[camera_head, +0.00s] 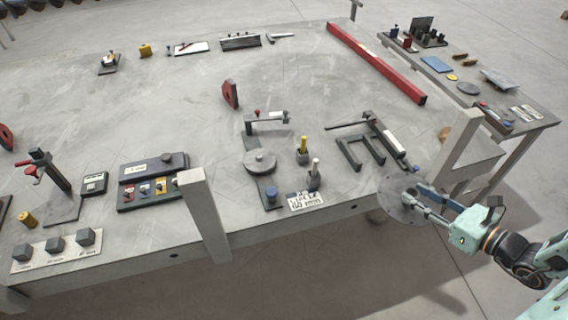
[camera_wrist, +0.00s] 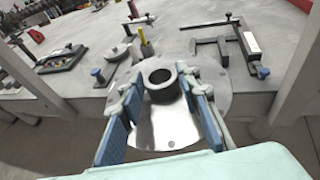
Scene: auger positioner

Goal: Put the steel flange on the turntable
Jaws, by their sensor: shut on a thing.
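The steel flange is a round metal plate with a raised dark-bored hub; it shows in the wrist view (camera_wrist: 150,132) and in the head view (camera_head: 398,204). My gripper (camera_head: 422,192) is shut on the flange, with its blue-padded fingers on either side of the hub in the wrist view (camera_wrist: 161,92). The flange is held just beyond the table's front edge, at the right. The turntable (camera_head: 260,162) is a small grey disc on a dark base near the table's front middle, left of the flange. It also shows in the wrist view (camera_wrist: 117,51).
A blue knob (camera_head: 270,193) stands on the turntable's base. Handled posts (camera_head: 303,150) and a dark clamp frame (camera_head: 352,150) stand between the turntable and the flange. A pale upright post (camera_head: 203,215) rises at the front edge. The table's middle (camera_head: 180,105) is mostly clear.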

